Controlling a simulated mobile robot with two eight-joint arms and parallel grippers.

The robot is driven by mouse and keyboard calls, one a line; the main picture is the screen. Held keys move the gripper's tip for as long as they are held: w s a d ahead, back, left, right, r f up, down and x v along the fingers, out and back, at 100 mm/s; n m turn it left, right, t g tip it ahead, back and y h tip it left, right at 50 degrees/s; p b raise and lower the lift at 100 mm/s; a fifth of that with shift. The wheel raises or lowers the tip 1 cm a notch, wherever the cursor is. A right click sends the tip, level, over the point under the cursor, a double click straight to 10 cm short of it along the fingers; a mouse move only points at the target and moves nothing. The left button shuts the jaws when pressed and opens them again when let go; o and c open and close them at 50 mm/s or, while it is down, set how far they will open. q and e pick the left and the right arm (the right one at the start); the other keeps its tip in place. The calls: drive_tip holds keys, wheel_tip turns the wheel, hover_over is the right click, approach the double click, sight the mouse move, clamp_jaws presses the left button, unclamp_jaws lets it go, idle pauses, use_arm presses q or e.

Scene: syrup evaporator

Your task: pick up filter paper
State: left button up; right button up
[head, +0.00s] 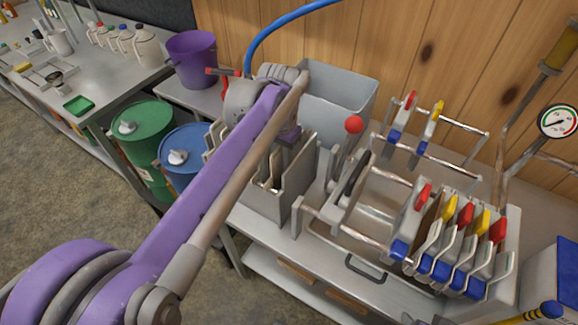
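A grey slotted holder (294,190) stands on the steel bench, left of the filter press. A thin tan edge, perhaps filter paper (274,168), shows between its walls; the arm hides part of it. My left gripper (278,168) points down at the holder from above. Its fingers are mostly hidden by the arm and the holder walls, so I cannot tell whether it is open or touching a sheet. My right gripper is not in view.
Right of the holder is a filter press with rails (342,245) and several plates (470,250) with coloured handles. A grey bin (340,100) stands behind. A purple bucket (192,60), a green drum (143,130) and a blue drum (184,150) are at left.

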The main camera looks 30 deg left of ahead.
use_arm(q)
clamp_jaws()
idle(0.4)
wheel_tip(320, 180, up, 18)
drive_tip(key=p, duration=0.2)
drive_tip(key=shift+p, duration=0.4)
drive_tip(key=shift+r+p, duration=0.4)
drive_tip(key=shift+p, duration=0.2)
